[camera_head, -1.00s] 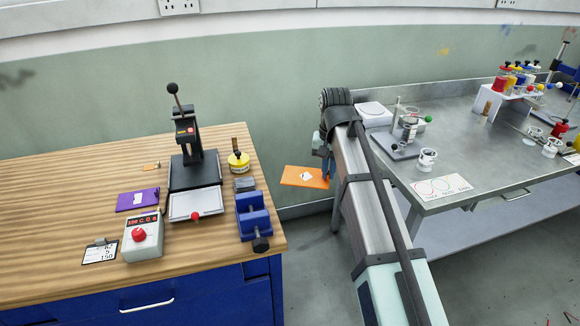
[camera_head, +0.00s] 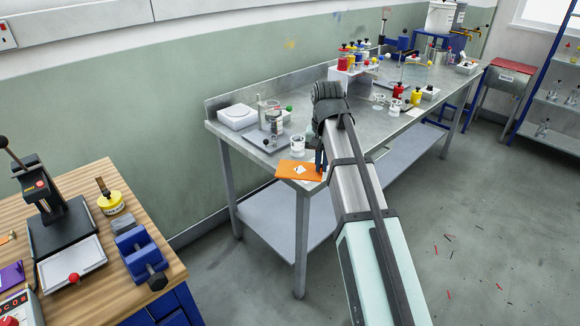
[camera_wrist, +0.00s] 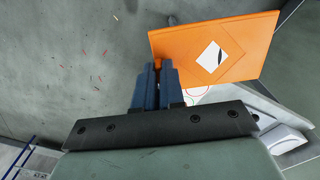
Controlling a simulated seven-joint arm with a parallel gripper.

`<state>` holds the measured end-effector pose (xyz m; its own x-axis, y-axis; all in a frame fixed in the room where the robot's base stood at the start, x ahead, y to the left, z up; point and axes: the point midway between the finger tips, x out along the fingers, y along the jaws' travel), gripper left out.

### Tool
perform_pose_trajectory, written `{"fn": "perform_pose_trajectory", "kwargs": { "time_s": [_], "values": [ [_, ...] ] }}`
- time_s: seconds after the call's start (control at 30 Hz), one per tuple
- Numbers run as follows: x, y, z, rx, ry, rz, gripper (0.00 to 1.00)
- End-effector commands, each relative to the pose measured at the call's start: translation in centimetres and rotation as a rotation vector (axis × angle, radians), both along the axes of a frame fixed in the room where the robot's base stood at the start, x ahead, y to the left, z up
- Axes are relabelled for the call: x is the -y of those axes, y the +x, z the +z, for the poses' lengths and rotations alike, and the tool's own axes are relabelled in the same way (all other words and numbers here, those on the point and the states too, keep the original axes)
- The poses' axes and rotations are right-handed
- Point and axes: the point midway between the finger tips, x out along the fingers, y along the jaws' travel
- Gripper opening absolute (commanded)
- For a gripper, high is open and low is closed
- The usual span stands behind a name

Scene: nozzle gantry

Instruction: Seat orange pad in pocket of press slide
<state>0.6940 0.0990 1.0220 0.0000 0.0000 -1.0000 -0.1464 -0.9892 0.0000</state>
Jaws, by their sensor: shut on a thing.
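The orange pad (camera_head: 300,170) is a thin flat slab with a white diamond mark. It is held in the air by my gripper (camera_head: 321,160), near the front left corner of the grey bench as seen in the head view. In the wrist view the pad (camera_wrist: 225,48) reaches out to the right from the blue fingers of my gripper (camera_wrist: 157,72), which are shut on its left edge. The press (camera_head: 45,205) stands on the wooden bench at the left, a handle on top. Its slide (camera_head: 72,264) is a pale plate with a red knob at the front; its pocket is hard to make out.
A blue vise (camera_head: 140,252) and a yellow pot (camera_head: 110,200) stand right of the press on the wooden bench (camera_head: 95,178). A purple pad (camera_head: 12,276) lies left. A gap separates this bench from the grey metal bench (camera_head: 225,128), which holds glassware and bottles.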

Motion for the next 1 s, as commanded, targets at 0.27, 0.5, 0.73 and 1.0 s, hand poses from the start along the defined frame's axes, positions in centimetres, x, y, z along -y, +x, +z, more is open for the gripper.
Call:
{"fn": "perform_pose_trajectory", "kwargs": {
  "time_s": [0.27,0.5,0.73,1.0],
  "values": [
    [5.1,0.5,0.3,0.000,0.000,-0.078,0.00],
    [7.8,0.7,0.4,0.000,0.000,-0.120,0.00],
    [8.4,1.1,0.3,0.000,0.000,-0.129,0.00],
    [5.2,1.8,0.3,0.000,0.000,-0.079,0.00]
  ]
}}
